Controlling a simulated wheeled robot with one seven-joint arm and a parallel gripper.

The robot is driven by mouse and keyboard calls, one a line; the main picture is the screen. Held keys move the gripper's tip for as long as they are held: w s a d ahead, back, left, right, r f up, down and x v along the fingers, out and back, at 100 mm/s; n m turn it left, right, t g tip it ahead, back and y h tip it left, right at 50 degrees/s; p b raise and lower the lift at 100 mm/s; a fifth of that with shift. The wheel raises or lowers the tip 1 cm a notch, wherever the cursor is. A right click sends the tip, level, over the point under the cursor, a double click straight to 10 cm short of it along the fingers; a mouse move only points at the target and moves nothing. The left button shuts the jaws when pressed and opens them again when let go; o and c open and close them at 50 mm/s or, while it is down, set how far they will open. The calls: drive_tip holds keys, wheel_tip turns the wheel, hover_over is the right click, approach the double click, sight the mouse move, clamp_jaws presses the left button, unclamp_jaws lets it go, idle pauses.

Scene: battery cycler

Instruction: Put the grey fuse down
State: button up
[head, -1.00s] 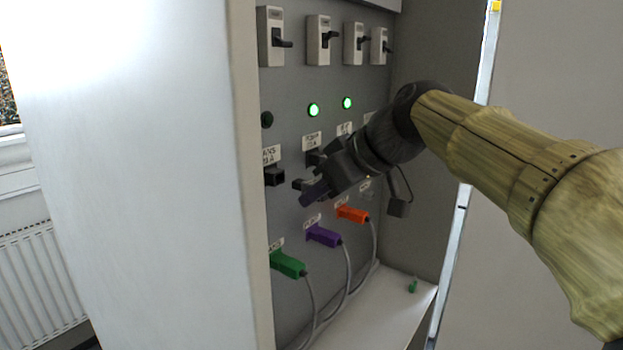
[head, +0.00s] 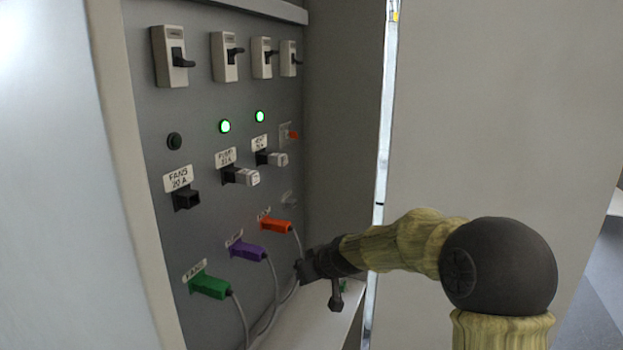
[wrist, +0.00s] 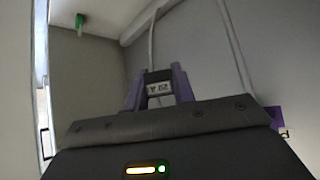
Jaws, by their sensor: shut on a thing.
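The grey fuse (wrist: 158,90) is between the purple fingers of my gripper (wrist: 158,92) in the wrist view. Its end label faces the camera and reads upside down. In the head view my gripper (head: 306,270) is low in the cabinet, just above the shelf (head: 305,325) and right of the cable plugs. The fuse cannot be made out there. I cannot tell whether it touches the shelf.
A small green piece (head: 345,287) lies on the shelf beside my gripper. Green (head: 209,286), purple (head: 248,250) and orange (head: 276,225) plugs with hanging cables are at the left. The FANS holder (head: 186,199) looks empty; two neighbouring holders carry light grey fuses (head: 247,177).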

drive_tip(key=d+f+m+h+p, duration=0.1)
drive_tip(key=d+f+m, duration=0.1)
drive_tip(key=d+f, duration=0.45)
drive_tip(key=d+f+m+h, duration=0.1)
drive_tip(key=d+f, duration=0.2)
drive_tip(key=f, duration=0.6)
drive_tip(key=s+d+f+m+h, duration=0.1)
drive_tip(key=s+d+f, duration=0.2)
drive_tip(key=s+f, duration=0.2)
drive_tip(key=s+d+f+m+t+h+p, duration=0.1)
drive_tip(key=s+d+f+m, duration=0.1)
drive_tip(key=s+f, duration=0.3)
drive_tip(key=shift+d+f+h+p, duration=0.3)
drive_tip(key=shift+d+f+h, duration=0.1)
drive_tip(key=shift+d+f, duration=0.45)
drive_tip(key=shift+a+f, duration=0.1)
drive_tip(key=s+f, duration=0.4)
drive_tip(key=f, duration=0.1)
drive_tip(key=shift+s+f, duration=0.2)
drive_tip(key=shift+f, duration=0.1)
wheel_tip(320, 180, down, 10)
drive_tip(key=s, duration=0.2)
drive_tip(key=shift+s, duration=0.35)
